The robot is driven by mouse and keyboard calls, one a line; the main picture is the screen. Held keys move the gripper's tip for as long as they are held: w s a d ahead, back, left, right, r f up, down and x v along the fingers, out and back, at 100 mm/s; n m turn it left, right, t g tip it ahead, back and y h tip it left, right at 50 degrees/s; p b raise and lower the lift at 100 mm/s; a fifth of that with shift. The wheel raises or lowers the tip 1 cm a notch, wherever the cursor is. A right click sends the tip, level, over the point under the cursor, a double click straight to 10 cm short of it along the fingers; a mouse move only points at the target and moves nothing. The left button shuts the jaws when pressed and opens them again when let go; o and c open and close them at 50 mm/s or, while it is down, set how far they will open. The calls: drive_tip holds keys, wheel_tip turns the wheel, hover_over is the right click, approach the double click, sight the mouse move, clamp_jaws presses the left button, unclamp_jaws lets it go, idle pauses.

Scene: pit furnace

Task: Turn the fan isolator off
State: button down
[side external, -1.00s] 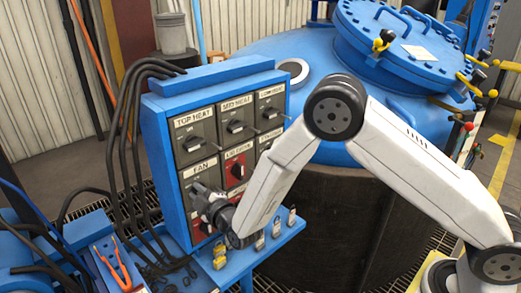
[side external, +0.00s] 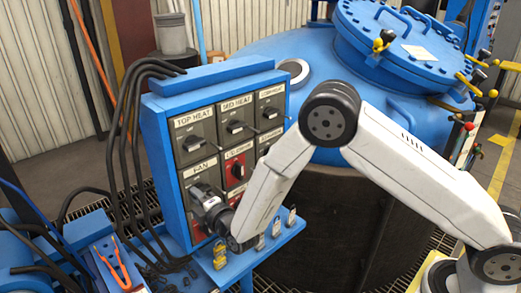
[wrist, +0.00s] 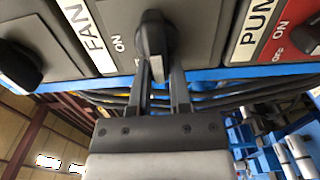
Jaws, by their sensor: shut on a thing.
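The fan isolator is a dark grey switch box with a black rotary handle (wrist: 154,38), labelled FAN, with ON printed beside the handle in the wrist view. In the side view the FAN label (side external: 199,168) shows on the left column of the blue panel, and my gripper and wrist hide most of the switch below it. My gripper (wrist: 163,72) is shut on the handle, its two dark fingers reaching up to it in the wrist view. In the side view my gripper (side external: 201,196) meets the panel at this switch. The fingertips' exact contact is partly hidden.
Neighbouring switches sit close by: TOP HEAT (side external: 191,143) above, and a red-faced pump isolator (wrist: 291,32) to the right in the wrist view. A blue shelf (side external: 283,240) with padlocks (side external: 220,256) lies below. Black cables run left of the panel; the blue furnace stands behind.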

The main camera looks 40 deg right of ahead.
drive_tip(key=c, duration=0.6)
unclamp_jaws()
drive_tip(key=shift+o, duration=0.2)
drive_tip(key=shift+s, duration=0.1)
drive_tip(key=s, duration=0.7)
drive_tip(key=shift+s, duration=0.35)
